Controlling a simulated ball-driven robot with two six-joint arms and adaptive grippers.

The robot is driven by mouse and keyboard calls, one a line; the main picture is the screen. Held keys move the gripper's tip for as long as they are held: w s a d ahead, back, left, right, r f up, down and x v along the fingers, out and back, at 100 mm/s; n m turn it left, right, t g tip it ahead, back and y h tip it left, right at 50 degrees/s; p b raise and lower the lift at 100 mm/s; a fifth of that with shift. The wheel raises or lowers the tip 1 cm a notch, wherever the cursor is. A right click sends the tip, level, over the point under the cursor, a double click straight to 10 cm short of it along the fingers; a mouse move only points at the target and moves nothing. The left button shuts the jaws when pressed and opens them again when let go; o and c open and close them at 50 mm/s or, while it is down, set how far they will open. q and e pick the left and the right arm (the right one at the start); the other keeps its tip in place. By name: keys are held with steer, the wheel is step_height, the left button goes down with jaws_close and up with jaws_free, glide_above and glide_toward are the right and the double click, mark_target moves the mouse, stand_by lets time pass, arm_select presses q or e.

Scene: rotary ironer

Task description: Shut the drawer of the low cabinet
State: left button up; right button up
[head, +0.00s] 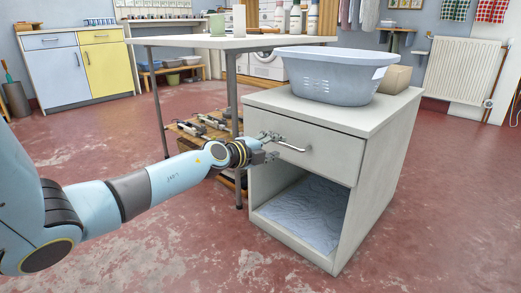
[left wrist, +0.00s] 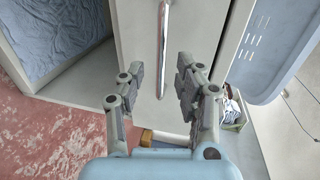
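The low cabinet (head: 385,160) is pale, with a drawer above an open compartment. The drawer front (head: 335,152) looks close to flush with the cabinet; I cannot tell whether a small gap is left. Its metal bar handle (head: 293,147) also shows in the left wrist view (left wrist: 163,45). My left gripper (head: 271,147) is at the handle's left end in the head view. In the left wrist view its two fingers (left wrist: 158,80) are spread, with the handle's end in line with the space between them. Contact is not clear. My right gripper is not in view.
A blue-grey laundry basket (head: 330,80) and a cardboard box (head: 395,80) stand on the cabinet. Crumpled blue cloth (head: 308,212) lies in the open compartment. A white table (head: 230,43) stands close behind on the left. The red floor in front is clear.

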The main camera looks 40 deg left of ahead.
arm_select(q)
steer(key=v, duration=0.7)
steer(key=shift+s, duration=0.1)
stand_by(0.4)
